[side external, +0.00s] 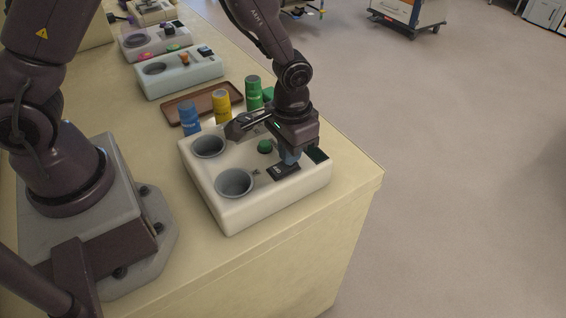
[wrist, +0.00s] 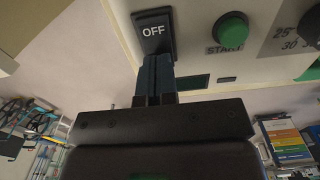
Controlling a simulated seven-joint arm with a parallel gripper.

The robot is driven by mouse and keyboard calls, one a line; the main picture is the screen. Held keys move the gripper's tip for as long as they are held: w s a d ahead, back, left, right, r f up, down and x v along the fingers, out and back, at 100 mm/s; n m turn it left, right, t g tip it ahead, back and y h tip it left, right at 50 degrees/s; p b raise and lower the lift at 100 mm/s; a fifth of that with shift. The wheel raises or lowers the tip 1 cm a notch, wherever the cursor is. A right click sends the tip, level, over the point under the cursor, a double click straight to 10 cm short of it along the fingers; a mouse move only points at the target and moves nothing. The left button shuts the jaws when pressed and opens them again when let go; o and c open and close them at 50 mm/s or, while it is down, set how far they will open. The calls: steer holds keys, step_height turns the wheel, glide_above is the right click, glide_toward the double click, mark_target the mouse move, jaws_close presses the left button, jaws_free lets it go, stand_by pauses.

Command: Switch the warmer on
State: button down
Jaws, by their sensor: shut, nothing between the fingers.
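The warmer (side external: 222,212) is a pale box on the table with two round wells, a green button and a black switch (side external: 284,171) on its top. In the wrist view the switch (wrist: 153,22) reads OFF. My gripper (side external: 289,158) is shut and empty, pointing down at the switch. In the wrist view its closed fingertips (wrist: 157,62) reach the lower edge of the switch; I cannot tell whether they touch it. The green START button (wrist: 230,30) is beside the switch. It also shows in the side view (side external: 265,146).
A dial (wrist: 312,22) with numbers is right of START in the wrist view. Another similar unit (side external: 180,79) is farther back. The table's right edge is close to the warmer.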

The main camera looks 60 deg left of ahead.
mark_target(275, 166)
steer(key=shift+f, duration=0.35)
steer(key=shift+r, duration=3.5)
steer(key=s+a+r+t, duration=0.2)
steer(key=s+a+r, duration=0.1)
steer(key=s+r, duration=0.4)
steer(key=s+a+r+t, duration=0.3)
steer(key=s+r, duration=0.5)
steer(key=r, duration=0.4)
steer(key=shift+s+a+r+t, duration=0.2)
steer(key=shift+a+r+t, duration=0.1)
steer(key=shift+a, duration=0.45)
